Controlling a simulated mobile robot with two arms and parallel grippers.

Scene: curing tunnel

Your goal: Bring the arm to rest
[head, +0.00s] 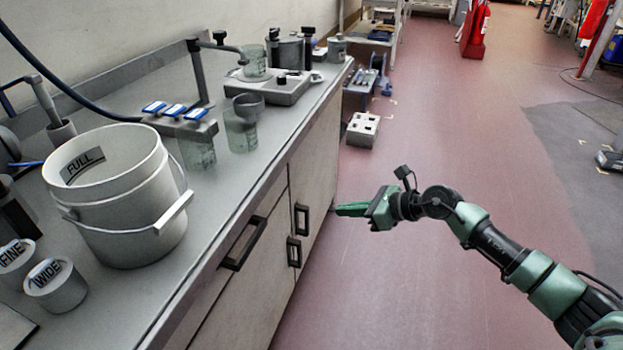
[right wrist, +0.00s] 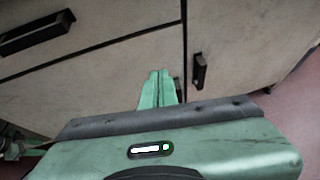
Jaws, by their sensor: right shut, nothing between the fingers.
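My right gripper (head: 352,210) is green and reaches in from the right in the head view, below the counter's height and in front of the cabinet doors. In the right wrist view its two fingers (right wrist: 158,88) lie together, shut and empty, with the cabinet front (right wrist: 110,60) behind them. I cannot tell how small the gap to the cabinet is. My right arm (head: 490,245) stretches out over the red floor.
A counter (head: 225,205) runs along the left, with a white bucket (head: 120,200) marked FULL, two lidded cups (head: 55,285) and glass beakers (head: 240,130). Cabinet handles (head: 301,219) stick out near the gripper. A grey box (head: 362,130) stands on the floor.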

